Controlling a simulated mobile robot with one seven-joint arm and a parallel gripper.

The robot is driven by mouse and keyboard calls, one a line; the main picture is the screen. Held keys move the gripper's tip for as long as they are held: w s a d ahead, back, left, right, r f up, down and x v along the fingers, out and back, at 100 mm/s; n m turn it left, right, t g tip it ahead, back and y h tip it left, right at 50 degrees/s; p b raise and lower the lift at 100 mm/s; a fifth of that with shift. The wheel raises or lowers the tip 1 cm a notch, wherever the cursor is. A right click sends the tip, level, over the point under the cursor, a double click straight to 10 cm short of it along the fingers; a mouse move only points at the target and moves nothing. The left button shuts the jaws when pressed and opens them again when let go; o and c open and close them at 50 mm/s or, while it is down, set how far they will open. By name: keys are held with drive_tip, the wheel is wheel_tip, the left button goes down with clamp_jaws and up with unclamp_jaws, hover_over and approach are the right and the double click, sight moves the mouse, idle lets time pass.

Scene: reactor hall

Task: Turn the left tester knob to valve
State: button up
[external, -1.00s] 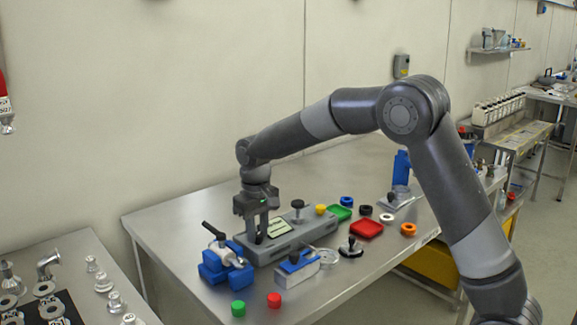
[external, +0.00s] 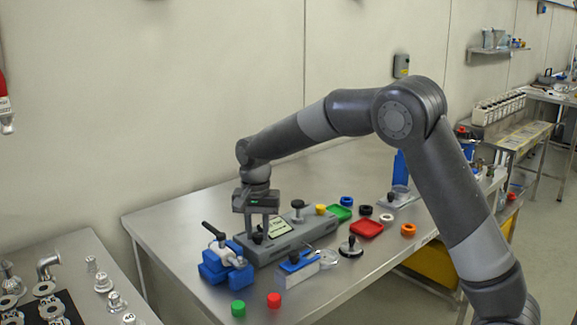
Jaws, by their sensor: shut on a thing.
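The grey tester (external: 290,238) lies on the steel table with a pale label or display (external: 280,227) on its top. My gripper (external: 258,236) points down over the tester's left end. Its fingers are shut on the left tester knob (external: 257,239), a small dark knob mostly hidden between them. The knob's pointing direction cannot be made out. The right tester knob (external: 298,205), dark with a round top, stands free at the tester's far end.
A blue vise (external: 224,262) with a black handle stands close to the left. A blue and white block (external: 298,268) and a black-handled round piece (external: 350,247) are in front. Red (external: 367,229) and green (external: 340,212) trays and several coloured rings lie to the right.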

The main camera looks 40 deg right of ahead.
sight(258, 234)
drive_tip(key=shift+m, duration=0.6)
drive_tip(key=o, duration=1)
wheel_tip(258, 234, up, 11)
drive_tip(key=shift+f, duration=0.1)
